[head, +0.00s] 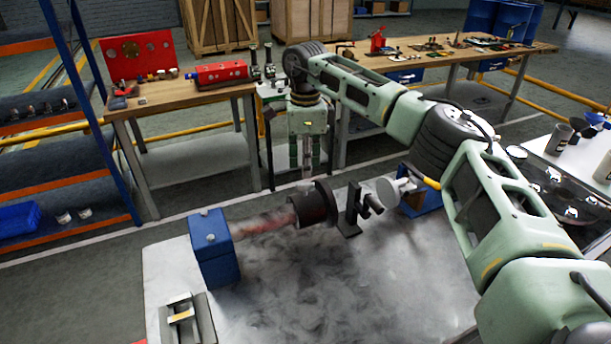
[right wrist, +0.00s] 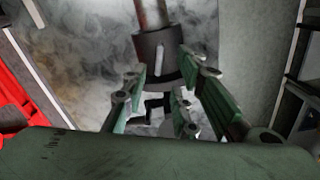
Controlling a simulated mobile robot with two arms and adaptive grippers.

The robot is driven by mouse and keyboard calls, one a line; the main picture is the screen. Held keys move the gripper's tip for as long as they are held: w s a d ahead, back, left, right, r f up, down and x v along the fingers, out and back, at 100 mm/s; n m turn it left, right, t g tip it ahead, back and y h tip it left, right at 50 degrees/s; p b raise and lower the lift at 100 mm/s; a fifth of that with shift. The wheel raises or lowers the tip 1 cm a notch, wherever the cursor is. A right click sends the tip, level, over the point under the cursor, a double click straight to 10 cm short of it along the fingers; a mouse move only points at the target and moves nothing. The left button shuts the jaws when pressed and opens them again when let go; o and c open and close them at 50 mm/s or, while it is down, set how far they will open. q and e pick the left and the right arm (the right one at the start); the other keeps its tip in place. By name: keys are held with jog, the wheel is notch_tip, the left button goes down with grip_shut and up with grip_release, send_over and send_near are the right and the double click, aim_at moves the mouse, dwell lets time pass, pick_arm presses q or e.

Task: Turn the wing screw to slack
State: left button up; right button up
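My right gripper (head: 307,178) hangs pointing down over a dark round collar (head: 318,204) on a reddish shaft (head: 262,226). In the right wrist view, my right gripper (right wrist: 168,100) has its green-padded fingers spread apart, with nothing visibly gripped. The dark collar (right wrist: 158,55) lies beyond the fingers there, and a black bracket (right wrist: 155,105) shows between them. In the head view the black bracket (head: 352,212) stands right of the collar. My left gripper is not in view.
The shaft runs from a blue block (head: 214,250) on a pale worktable (head: 340,300). A grey disc (head: 388,190) and another blue block stand at the right. A metal fixture (head: 180,318) sits at the front left. A wooden bench (head: 180,95) stands behind.

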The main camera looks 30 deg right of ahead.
aim_at(306, 183)
notch_tip(306, 183, up, 7)
dwell(0.3)
jog(key=shift+f, duration=0.1)
dwell(0.4)
